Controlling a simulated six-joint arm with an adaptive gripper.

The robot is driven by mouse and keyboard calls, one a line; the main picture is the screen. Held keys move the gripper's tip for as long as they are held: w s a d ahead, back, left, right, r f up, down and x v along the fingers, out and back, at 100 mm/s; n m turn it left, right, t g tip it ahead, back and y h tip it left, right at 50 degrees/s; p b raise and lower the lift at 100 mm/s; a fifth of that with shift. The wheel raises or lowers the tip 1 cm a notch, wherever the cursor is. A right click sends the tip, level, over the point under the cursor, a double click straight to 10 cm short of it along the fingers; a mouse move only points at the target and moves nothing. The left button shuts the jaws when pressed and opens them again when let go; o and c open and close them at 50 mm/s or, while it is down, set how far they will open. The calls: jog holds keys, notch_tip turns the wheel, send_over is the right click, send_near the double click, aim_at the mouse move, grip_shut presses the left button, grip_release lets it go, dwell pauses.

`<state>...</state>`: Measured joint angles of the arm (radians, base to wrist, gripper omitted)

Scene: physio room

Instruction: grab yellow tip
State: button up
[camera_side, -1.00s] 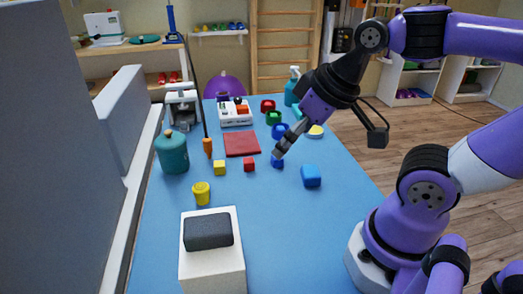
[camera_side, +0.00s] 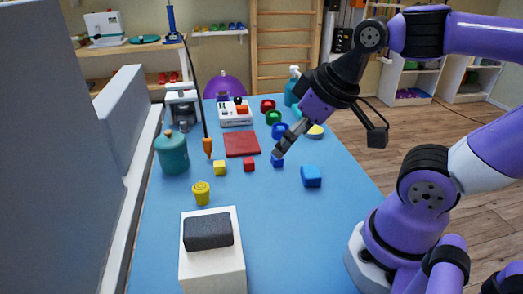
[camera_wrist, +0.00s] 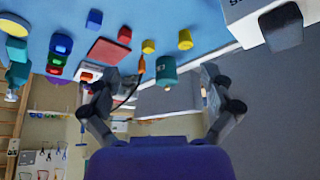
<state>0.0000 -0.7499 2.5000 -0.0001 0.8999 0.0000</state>
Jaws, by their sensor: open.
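A yellow ribbed cylinder (camera_side: 201,194) stands on the blue table left of the middle in the side view. It also shows near the top of the wrist view (camera_wrist: 185,39). A yellow cube (camera_side: 219,168) lies just behind it, also seen in the wrist view (camera_wrist: 149,46). I cannot tell from the frames which one is the yellow tip. My gripper (camera_side: 280,150) is open and empty, pointing down-left near a small dark blue cube (camera_side: 277,161), apart from both yellow pieces and to their right. In the wrist view, its fingers (camera_wrist: 158,90) are spread apart.
A red cube (camera_side: 249,165) and a blue block (camera_side: 311,176) lie nearby. A teal jar (camera_side: 172,152) and an orange-tipped probe (camera_side: 208,147) on a cable stand left. A white box (camera_side: 212,269) with a dark pad is in front. The table between is clear.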

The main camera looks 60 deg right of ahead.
dwell(0.4)
jog(key=n+g+y, duration=0.2)
jog(key=n+y, duration=0.1)
jog(key=n, duration=0.5)
send_near(202, 186)
jog(key=x, duration=0.5)
jog(key=shift+a+f, duration=0.1)
jog(key=shift+a, duration=0.15)
jog(key=x, duration=0.5)
jog(key=shift+w+d+f, duration=0.1)
jog(key=shift+d+f, duration=0.05)
jog(key=shift+f, duration=0.2)
jog(key=c, duration=1.1)
